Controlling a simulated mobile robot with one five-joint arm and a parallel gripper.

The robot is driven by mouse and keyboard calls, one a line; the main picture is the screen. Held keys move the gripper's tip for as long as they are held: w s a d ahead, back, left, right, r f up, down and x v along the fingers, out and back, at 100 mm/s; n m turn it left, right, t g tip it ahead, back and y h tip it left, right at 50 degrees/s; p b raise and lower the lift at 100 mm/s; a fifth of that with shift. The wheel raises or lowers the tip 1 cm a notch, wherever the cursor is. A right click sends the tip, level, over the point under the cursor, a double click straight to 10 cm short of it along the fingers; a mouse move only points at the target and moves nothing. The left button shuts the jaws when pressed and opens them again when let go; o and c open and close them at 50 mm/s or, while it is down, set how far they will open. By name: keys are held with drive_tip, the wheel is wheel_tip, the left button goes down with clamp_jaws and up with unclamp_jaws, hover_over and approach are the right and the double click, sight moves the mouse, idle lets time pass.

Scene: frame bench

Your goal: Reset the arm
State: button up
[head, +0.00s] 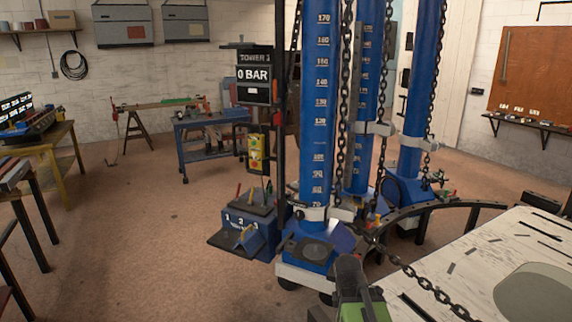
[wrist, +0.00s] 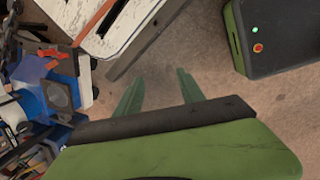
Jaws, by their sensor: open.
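In the wrist view my gripper (wrist: 158,92) shows as two green fingers set well apart, with nothing between them but brown floor. It is open and empty. In the head view a green and dark part of my arm (head: 360,295) shows at the bottom, beside the left edge of the white bench top. The fingertips cannot be made out in that view.
Blue towers with number scales (head: 318,110) and hanging chains stand close ahead. A white bench top (head: 455,262) lies at the right. A blue control box (head: 245,225) stands left of the nearest tower. A blue cart (head: 208,150) is farther back. The floor (head: 140,230) at left is clear.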

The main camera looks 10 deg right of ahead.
drive_tip(key=s+a+m+g+y, duration=0.1)
drive_tip(key=s+a+m, duration=0.2)
drive_tip(key=a+m, duration=0.7)
drive_tip(key=shift+s+m+g+y, duration=0.3)
drive_tip(key=shift+s+m+y, duration=0.1)
drive_tip(key=shift+m, duration=2.5)
